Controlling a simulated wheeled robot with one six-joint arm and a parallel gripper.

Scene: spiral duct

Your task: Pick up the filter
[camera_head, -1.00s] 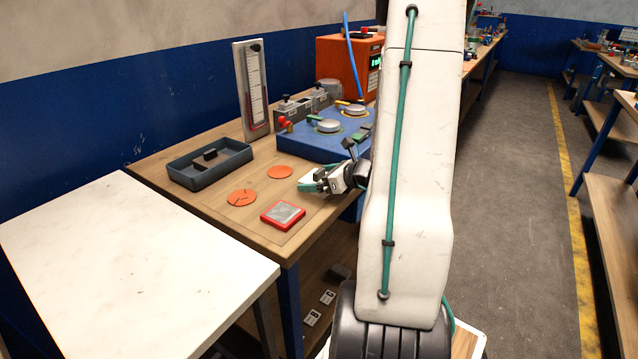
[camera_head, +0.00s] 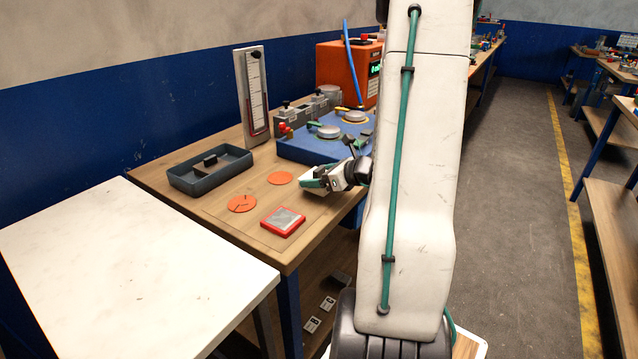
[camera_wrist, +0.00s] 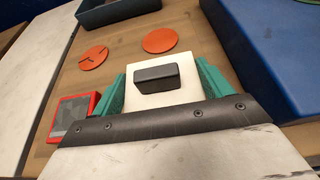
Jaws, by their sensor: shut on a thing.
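My gripper (camera_head: 316,182) is over the right side of the wooden bench, beside the blue box. In the wrist view, its green fingers (camera_wrist: 163,82) are shut on a white squarish piece (camera_wrist: 140,114) with a dark raised block (camera_wrist: 160,78) on top. I cannot tell whether this piece is the filter. A red-framed square with a grey face (camera_head: 283,221) lies flat near the bench's front edge. It is to the left of my gripper in the wrist view (camera_wrist: 73,117), apart from the fingers.
Two flat orange discs (camera_head: 241,204) (camera_head: 280,178) lie on the bench. A dark tray (camera_head: 185,182) holds a black block. The blue box (camera_head: 300,150), a gauge board (camera_head: 253,95) and an orange device (camera_head: 345,72) stand behind. A white-topped table (camera_head: 110,265) adjoins at left.

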